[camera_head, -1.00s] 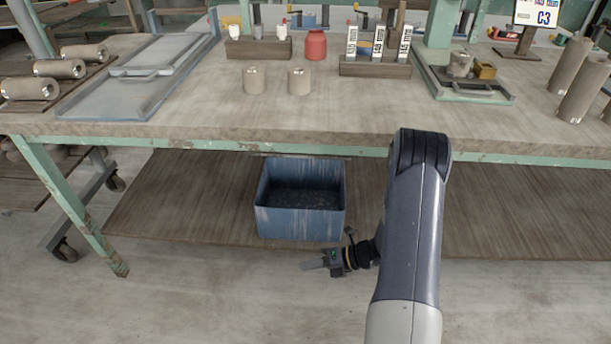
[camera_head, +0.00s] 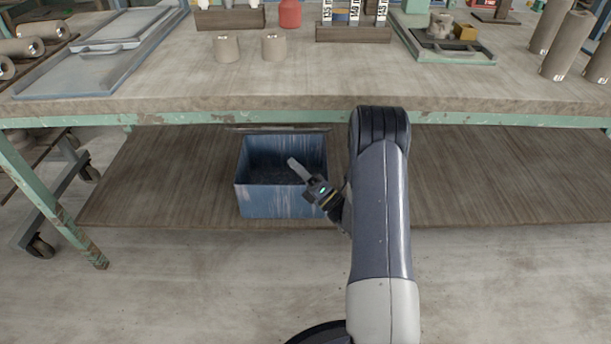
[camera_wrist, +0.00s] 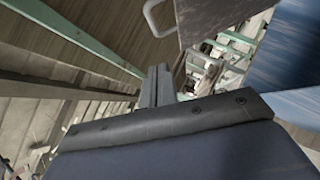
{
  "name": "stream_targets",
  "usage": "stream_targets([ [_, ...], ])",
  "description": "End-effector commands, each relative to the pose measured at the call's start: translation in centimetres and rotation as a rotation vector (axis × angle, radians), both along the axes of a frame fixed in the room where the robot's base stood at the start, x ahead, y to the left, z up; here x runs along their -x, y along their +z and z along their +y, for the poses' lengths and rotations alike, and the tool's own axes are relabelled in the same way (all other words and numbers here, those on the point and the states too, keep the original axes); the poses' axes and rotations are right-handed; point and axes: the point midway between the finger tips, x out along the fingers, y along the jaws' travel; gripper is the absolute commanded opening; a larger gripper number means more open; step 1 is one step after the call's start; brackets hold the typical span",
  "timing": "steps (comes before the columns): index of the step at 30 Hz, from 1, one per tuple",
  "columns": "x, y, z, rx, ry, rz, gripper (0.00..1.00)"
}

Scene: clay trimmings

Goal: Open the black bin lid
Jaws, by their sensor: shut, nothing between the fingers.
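The bin (camera_head: 280,200) is a worn blue box on the lower shelf under the workbench. Its top is open and its inside looks dark. A thin greyish edge (camera_head: 275,128) shows behind its rim, just under the tabletop. In the wrist view a dark speckled panel (camera_wrist: 205,18) with a pale loop handle (camera_wrist: 158,20) appears at the top, probably the lid, raised. Blue bin wall (camera_wrist: 280,45) shows at the right there. My gripper (camera_head: 293,164) is shut and empty, its tips over the bin's right part. In the wrist view its fingers (camera_wrist: 158,84) are together, apart from the panel.
The workbench top (camera_head: 300,80) overhangs the shelf and bin closely. A green table leg (camera_head: 50,200) stands at the left, with a wheeled cart (camera_head: 40,240) behind it. The wooden shelf (camera_head: 480,185) is bare to the right of the bin.

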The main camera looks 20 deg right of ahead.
Motion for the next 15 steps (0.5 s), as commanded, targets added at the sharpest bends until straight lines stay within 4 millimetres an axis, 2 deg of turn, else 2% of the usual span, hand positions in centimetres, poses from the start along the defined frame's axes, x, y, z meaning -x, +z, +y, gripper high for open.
stream_targets([
  [6,-3.4,2.0,2.5,0.001,0.004,-0.003,0.0],
  [15,-6.0,4.2,1.4,0.001,0.0,-0.001,0.0],
])
